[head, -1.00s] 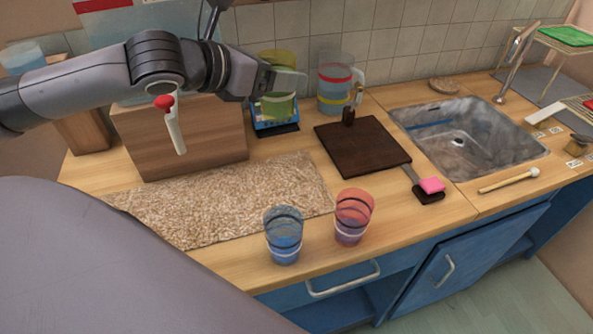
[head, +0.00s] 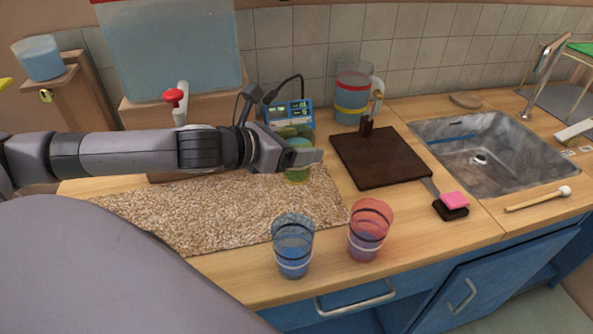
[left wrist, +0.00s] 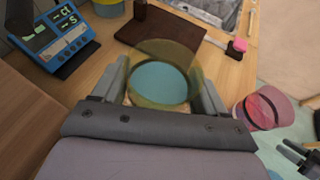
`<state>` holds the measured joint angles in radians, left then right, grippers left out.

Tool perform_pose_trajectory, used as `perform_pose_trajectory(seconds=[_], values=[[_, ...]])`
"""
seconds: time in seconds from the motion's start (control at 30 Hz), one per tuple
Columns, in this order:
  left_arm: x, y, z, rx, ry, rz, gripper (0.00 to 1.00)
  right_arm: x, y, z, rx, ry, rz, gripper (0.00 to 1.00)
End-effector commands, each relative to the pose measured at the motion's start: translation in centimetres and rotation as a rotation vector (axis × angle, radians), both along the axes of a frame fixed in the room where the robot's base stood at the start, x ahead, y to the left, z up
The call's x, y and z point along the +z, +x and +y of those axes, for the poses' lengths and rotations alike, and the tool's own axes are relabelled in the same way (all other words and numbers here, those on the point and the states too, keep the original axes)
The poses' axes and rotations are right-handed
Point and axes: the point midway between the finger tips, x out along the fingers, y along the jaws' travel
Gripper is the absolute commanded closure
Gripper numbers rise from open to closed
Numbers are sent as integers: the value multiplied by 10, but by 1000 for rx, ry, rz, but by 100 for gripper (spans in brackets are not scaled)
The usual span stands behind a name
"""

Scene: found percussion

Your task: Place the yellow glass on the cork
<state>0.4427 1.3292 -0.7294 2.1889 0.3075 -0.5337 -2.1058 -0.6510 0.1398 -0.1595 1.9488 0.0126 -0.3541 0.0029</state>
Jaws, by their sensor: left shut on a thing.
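The yellow glass (head: 297,174) is see-through. My left gripper (head: 306,157) is shut on it, and in the left wrist view the glass (left wrist: 165,78) stands between the two fingers. The cork (head: 215,212) is a speckled tan mat along the counter. The glass is upright at the mat's back right part; I cannot tell whether its base touches the mat. The gripper hides the middle of the glass. A dark piece that looks like my right gripper (left wrist: 300,156) shows at the left wrist view's lower right edge; its fingers are unclear.
A blue glass (head: 293,246) and a red glass (head: 369,230) stand in front of the mat. A blue device (head: 290,112) with displays and a striped pitcher (head: 352,98) stand behind. A dark board (head: 380,157) lies right, then the sink (head: 485,150).

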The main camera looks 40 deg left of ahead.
Motion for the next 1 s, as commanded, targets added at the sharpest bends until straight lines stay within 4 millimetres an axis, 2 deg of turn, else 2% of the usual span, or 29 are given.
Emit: perform_pose_trajectory(seconds=[0.17, 0.43, 0.9, 0.93, 1.0], values=[[-9, 1, 0, 0, -1, -4, 81, -4, 0, 0, 0, 0, 0, 57], [-45, 0, 0, 0, -2, -3, 81, -14, 0, 0, 0, 0, 0, 57], [-51, 0, 0, 0, 0, -4, 81, -15, 0, 0, 0, 0, -1, 57], [-53, 0, 0, 0, 0, -1, 24, -15, 0, 0, 0, 0, -1, 57], [-52, 0, 0, 0, 0, -1, 2, -15, 1, 0, 0, 0, -1, 57]])
